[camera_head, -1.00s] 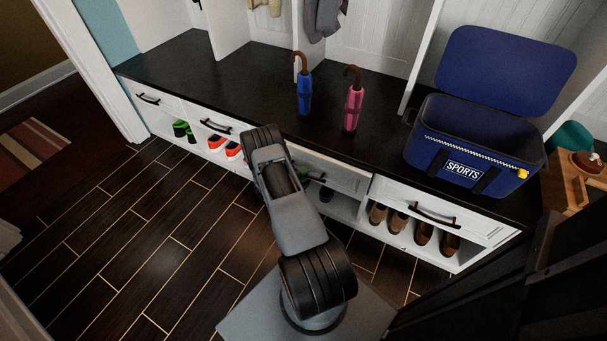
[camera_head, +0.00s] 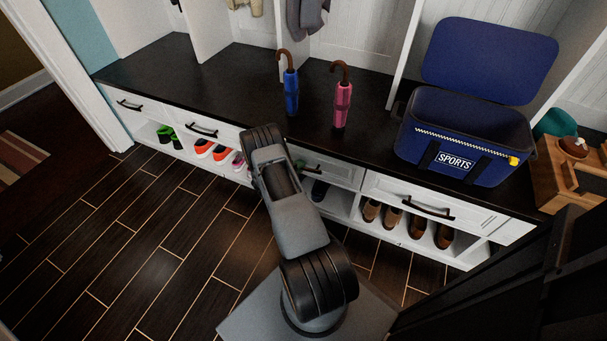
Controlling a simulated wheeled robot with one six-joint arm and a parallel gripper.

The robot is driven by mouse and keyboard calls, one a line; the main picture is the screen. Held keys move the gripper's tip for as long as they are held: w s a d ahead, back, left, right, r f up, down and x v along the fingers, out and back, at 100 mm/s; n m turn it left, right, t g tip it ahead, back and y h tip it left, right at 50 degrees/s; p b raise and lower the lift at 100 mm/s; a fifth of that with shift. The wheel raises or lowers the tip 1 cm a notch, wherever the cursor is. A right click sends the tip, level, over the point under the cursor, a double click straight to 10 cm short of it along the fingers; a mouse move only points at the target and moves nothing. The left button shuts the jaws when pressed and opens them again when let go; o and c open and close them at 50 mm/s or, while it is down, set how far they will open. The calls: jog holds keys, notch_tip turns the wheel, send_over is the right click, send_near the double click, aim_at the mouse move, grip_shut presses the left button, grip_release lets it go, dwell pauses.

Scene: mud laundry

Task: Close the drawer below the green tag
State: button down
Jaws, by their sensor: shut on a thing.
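A white drawer (camera_head: 340,173) sits under the dark countertop, third from the left in the row. My arm covers its left part. A dark shape, perhaps its handle, and a small green patch (camera_head: 318,168) show at its front beside my arm; I cannot tell whether the green patch is the tag. No other green tag is clear. I cannot tell how far the drawer stands out. My arm (camera_head: 285,205) reaches up from the bottom to the cabinet front. My gripper is hidden behind it, and no fingertips show.
A drawer (camera_head: 415,200) adjoins on the right; others stand to the left. Open shelves below hold brown shoes (camera_head: 407,225) and coloured shoes. A blue umbrella (camera_head: 291,92), a pink umbrella (camera_head: 342,105) and an open blue sports cooler (camera_head: 465,145) stand on the countertop (camera_head: 220,80). The left floor is clear.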

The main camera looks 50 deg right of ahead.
jog(key=shift+w+d+r, duration=0.1)
jog(key=shift+w+d, duration=0.05)
jog(key=c, duration=1.4)
grip_release()
jog(key=shift+d, duration=0.1)
jog(key=shift+o, duration=1.2)
jog(key=w+a+r+p, duration=0.1)
jog(key=a+r+p, duration=0.1)
jog(key=a, duration=1.1)
jog(key=shift+a+r+p, duration=0.2)
jog(key=shift+a+p, duration=0.2)
jog(key=shift+p, duration=0.25)
